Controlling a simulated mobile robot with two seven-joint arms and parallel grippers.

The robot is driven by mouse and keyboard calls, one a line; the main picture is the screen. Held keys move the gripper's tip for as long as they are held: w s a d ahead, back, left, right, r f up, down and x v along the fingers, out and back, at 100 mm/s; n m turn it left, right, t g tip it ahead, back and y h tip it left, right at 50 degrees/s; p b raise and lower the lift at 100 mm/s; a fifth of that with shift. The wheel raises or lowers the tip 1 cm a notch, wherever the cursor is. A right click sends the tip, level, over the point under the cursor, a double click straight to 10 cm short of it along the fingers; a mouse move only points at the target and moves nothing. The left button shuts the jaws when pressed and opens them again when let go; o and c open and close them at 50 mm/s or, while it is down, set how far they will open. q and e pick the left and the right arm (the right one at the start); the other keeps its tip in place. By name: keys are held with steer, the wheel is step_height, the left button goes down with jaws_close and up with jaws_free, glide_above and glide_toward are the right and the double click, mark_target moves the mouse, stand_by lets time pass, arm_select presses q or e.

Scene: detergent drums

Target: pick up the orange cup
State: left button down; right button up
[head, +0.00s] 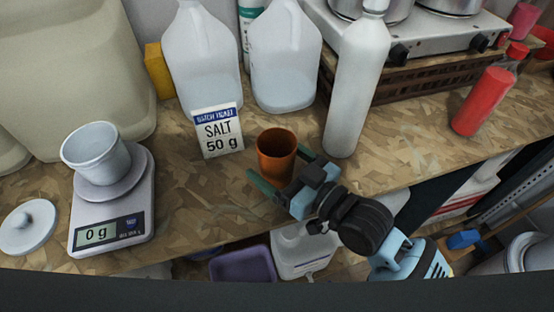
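The orange cup (276,157) stands upright on the wood-chip bench, in front of the white jugs. My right gripper (276,160) comes in from the lower right with its two green fingers spread. One finger lies at the cup's lower left and the other at its right. The fingers look open around the cup; whether either one touches it I cannot tell. My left gripper is out of view.
A salt card (218,131) stands just left of the cup. A scale (113,213) reading 0 g bears a white cup (95,154). A white bottle (355,85) stands right of the orange cup. The bench's front edge is close.

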steer(key=c, duration=1)
steer(key=shift+c, duration=0.2)
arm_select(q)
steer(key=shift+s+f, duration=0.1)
